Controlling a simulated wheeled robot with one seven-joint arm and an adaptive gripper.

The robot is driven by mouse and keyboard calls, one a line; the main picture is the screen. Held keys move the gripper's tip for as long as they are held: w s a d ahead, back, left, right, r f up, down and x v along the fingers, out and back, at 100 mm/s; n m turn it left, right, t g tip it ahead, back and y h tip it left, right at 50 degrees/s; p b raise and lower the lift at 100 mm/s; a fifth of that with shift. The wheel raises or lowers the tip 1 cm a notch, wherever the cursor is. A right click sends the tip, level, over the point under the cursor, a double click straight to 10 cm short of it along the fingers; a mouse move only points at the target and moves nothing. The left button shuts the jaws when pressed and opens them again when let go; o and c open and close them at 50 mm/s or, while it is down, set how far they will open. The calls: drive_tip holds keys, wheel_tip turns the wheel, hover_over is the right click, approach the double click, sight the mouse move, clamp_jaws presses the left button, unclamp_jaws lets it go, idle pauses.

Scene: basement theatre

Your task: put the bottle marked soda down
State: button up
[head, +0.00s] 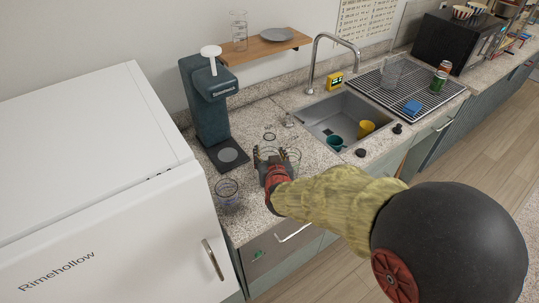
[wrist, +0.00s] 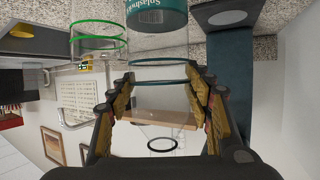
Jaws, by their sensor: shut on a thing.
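My gripper (head: 270,166) is over the counter in front of the teal drinks machine (head: 206,100). In the wrist view, which is upside down, my gripper (wrist: 158,105) is shut on a clear bottle (wrist: 158,70) with thin teal bands and a teal label. The label's wording is partly cut off, and I cannot read "soda" on it. In the head view my gripper mostly hides the bottle. I cannot tell whether its base touches the counter. A clear green-rimmed vessel (wrist: 98,28) stands close beside it and also shows in the head view (head: 294,158).
A clear blue-marked glass (head: 227,194) stands on the counter (head: 250,215) left of my gripper. Small clear vessels stand behind it. A white fridge (head: 90,180) borders the left.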

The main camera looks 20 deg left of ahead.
drive_tip(key=shift+f, duration=0.15)
drive_tip(key=o, duration=1.1)
drive_tip(key=shift+c, duration=0.2)
drive_tip(key=shift+r, duration=0.2)
drive_tip(key=shift+r, duration=0.2)
drive_tip(key=p+v, duration=0.2)
drive_tip(key=v, duration=1)
drive_tip(key=shift+f, duration=0.2)
drive_tip(key=shift+d, duration=0.1)
